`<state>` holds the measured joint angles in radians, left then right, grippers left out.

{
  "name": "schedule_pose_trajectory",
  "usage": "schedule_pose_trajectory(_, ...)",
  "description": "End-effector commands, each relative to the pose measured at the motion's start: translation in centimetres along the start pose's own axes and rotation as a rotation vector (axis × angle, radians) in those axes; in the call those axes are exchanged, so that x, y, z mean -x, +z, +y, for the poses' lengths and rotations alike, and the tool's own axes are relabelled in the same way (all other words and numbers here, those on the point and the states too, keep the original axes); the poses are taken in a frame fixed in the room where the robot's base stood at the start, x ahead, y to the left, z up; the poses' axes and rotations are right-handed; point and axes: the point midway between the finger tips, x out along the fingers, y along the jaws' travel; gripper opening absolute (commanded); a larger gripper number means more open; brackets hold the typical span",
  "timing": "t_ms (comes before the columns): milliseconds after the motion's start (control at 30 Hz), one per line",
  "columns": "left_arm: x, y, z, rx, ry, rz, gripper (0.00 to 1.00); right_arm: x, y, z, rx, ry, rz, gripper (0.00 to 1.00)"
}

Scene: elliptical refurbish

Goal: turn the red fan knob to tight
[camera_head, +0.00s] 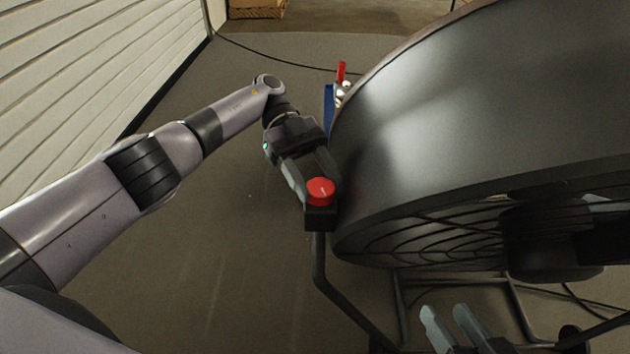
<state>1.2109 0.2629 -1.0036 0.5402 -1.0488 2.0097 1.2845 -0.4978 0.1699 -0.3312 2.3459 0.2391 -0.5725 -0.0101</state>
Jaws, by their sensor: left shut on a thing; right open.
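The red fan knob (320,191) sits on top of a small black box (319,219) at the upper end of the fan's bent metal tube. My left gripper (318,190) reaches it from behind and is shut on the knob, with a finger on each side. A thin pale line marks the knob's top. The large dark drum fan (450,130) stands directly right of the knob. My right gripper (448,322) is open and empty at the bottom edge, below the fan, well apart from the knob.
The fan's tubular stand (345,303) runs down from the knob box. Behind the drum are a blue object (329,108) and a red-handled item (341,72). A dark cable (270,55) crosses the floor. Clear floor lies left of the knob, beside the white slatted wall (80,70).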

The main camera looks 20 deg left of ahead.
Motion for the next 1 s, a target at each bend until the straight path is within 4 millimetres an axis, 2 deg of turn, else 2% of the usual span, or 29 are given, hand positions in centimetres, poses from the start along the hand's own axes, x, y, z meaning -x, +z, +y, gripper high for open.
schedule_pose_trajectory(300,-0.17,0.06,0.04,-0.001,0.006,0.001,0.24,0.02,-0.03,0.01,0.001,0.001,0.001,0.48)
schedule_pose_trajectory(333,-0.17,0.06,0.04,-0.001,0.006,0.001,0.64,0.02,-0.04,0.01,0.001,0.001,0.001,0.48)
schedule_pose_trajectory(400,-0.17,0.05,0.02,-0.001,0.005,0.001,0.80,0.02,-0.04,0.01,0.001,0.001,0.001,0.48)
schedule_pose_trajectory(1000,-0.07,-0.25,-0.19,-0.004,-0.003,0.001,0.80,0.09,-0.06,0.04,0.002,0.002,-0.002,0.48)
